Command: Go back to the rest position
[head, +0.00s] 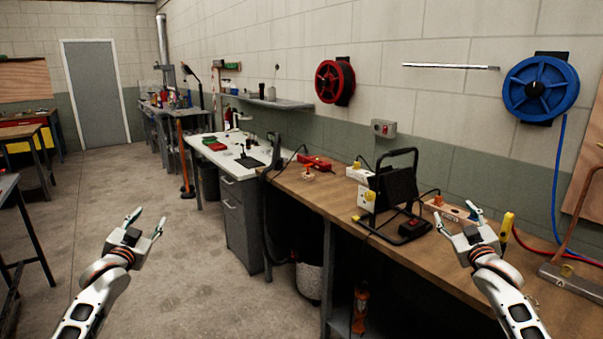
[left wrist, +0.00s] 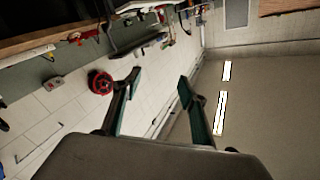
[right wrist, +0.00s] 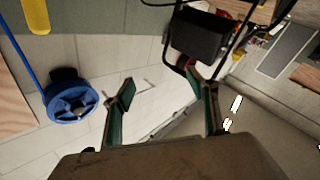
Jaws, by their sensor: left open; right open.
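My left gripper (head: 146,226) is open and empty, raised over the concrete floor in front of the benches. In the left wrist view its two fingers (left wrist: 158,98) stand apart with nothing between them. My right gripper (head: 464,221) is open and empty, in front of the wooden workbench (head: 330,194) on the right in the head view. In the right wrist view its fingers (right wrist: 168,100) stand apart with nothing between them. Neither gripper appears to touch anything.
A black work lamp (head: 396,190) stands on the workbench near my right gripper, with a yellow-handled tool (head: 507,228) beside it. A red reel (head: 334,81) and a blue reel (head: 540,88) hang on the wall. The floor (head: 110,190) at left is clear.

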